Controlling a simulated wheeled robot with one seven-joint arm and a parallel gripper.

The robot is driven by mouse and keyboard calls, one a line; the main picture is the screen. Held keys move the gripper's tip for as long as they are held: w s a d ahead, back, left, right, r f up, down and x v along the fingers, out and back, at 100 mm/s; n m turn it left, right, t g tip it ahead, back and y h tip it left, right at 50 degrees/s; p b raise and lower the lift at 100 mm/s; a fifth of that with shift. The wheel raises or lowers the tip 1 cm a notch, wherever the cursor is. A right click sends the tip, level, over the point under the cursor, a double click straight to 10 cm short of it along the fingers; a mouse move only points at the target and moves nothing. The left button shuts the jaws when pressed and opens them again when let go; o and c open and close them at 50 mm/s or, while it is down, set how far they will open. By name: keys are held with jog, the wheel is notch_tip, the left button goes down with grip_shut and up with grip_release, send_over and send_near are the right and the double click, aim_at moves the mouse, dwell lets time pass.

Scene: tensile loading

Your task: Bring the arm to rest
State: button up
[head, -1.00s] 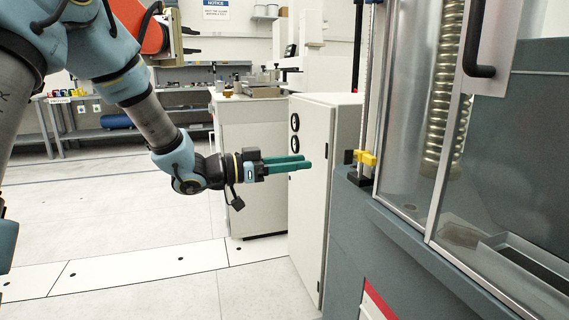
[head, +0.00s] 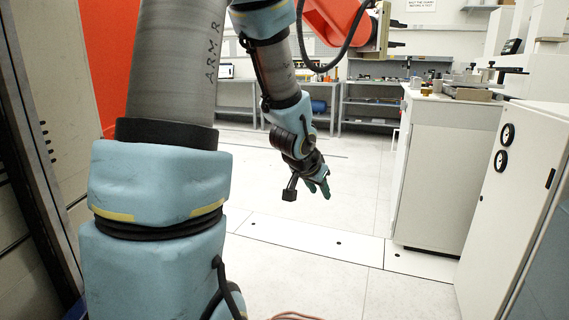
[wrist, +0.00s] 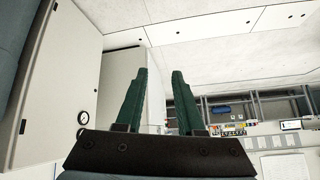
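My arm reaches up and then down in the head view, ending in my gripper (head: 322,186) with its green fingers pointing down over open floor. The gripper hangs apart from the cabinets and benches and touches nothing. In the wrist view my gripper (wrist: 158,85) shows its two green fingers spread apart, with an empty gap between them. No object is held.
A white cabinet with two gauges (head: 522,180) stands at the right, and a white counter (head: 448,170) is behind it. Shelving benches (head: 385,115) line the back. An orange robot arm (head: 335,20) hangs above. The floor (head: 270,195) around my gripper is clear.

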jog(key=s+a+f+n+g+y, duration=0.35)
jog(key=s+a+n+g, duration=0.2)
jog(key=s+a, duration=0.95)
notch_tip(320, 180, up, 17)
jog(key=n+p, duration=0.1)
jog(key=p, duration=1.5)
jog(key=shift+w+a, duration=0.2)
jog(key=shift+a, duration=0.1)
jog(key=shift+f, duration=0.1)
